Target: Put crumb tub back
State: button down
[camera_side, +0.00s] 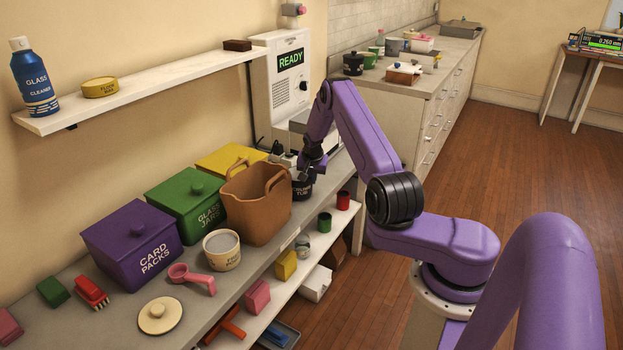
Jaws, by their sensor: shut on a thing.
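The crumb tub (302,190) is a small dark tub with pale lettering. It is at the right part of the bench, just right of the brown basket and in front of the white machine. My gripper (308,170) is above it, with the jaws shut on the tub's upper part. The fingertips are small and partly hidden in this view. I cannot tell whether the tub touches the bench. The white machine (282,80) stands against the wall and its green display reads READY.
A brown two-handled basket (256,208) stands close left of the tub. Green (187,208) and purple (132,248) lidded boxes stand further left. A white pot (222,250), pink scoop (192,278) and round lid (160,315) lie in front. A lower shelf holds several small items.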

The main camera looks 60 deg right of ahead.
jog(key=shift+f, duration=0.25)
jog(key=c, duration=1.3)
grip_release()
jog(key=shift+o, duration=0.2)
